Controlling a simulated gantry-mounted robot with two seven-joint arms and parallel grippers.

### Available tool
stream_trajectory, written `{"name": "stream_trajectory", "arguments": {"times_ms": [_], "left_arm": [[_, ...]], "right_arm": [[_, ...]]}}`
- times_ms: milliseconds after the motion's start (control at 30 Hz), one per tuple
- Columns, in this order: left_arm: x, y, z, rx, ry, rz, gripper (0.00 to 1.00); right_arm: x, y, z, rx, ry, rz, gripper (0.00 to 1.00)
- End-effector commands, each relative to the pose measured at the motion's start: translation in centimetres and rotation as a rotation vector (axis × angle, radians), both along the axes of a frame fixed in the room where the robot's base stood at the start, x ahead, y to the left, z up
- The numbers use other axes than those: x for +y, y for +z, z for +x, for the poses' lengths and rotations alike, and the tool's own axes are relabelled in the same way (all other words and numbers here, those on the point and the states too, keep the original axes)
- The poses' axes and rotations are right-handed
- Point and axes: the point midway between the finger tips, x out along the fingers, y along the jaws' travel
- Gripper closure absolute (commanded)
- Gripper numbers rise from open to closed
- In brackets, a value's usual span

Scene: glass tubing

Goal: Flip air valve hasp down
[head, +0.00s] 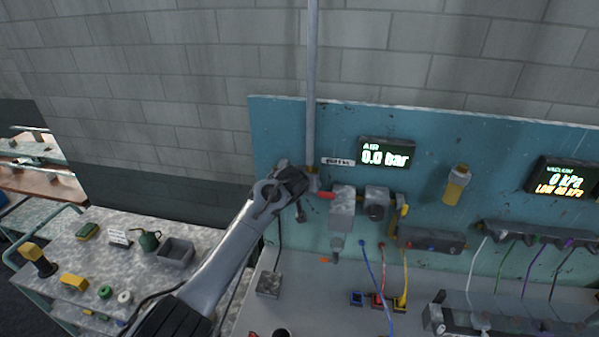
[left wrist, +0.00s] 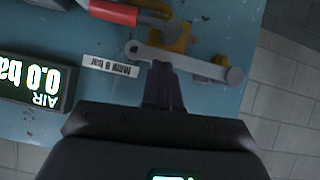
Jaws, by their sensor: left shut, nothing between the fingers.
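The air valve shows in the left wrist view as a brass body (left wrist: 178,36) with a red handle (left wrist: 112,12). A grey bar with round ends, which looks like the hasp (left wrist: 190,62), lies across the valve. My left gripper (left wrist: 161,66) is shut and empty, its dark fingertips at the bar's edge; I cannot tell whether they touch it. In the head view my left gripper (head: 304,186) is at the foot of the grey pipe (head: 311,90) and hides most of the hasp. The red handle (head: 326,195) shows just right of it. My right gripper is not in view.
The air display (head: 386,154) reads 0.0 bar on the blue panel (head: 285,125). A grey regulator block (head: 342,212) and a gauge (head: 376,203) stand right of the valve. A side table (head: 75,245) holds small items at the left.

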Motion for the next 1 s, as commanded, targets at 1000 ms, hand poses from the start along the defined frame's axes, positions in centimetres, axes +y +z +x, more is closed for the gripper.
{"name": "stream_trajectory", "arguments": {"times_ms": [1000], "left_arm": [[0.3, 8.6, -6.7, -0.017, -0.005, -0.004, 1.0]], "right_arm": [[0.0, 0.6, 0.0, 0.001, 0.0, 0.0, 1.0]]}}
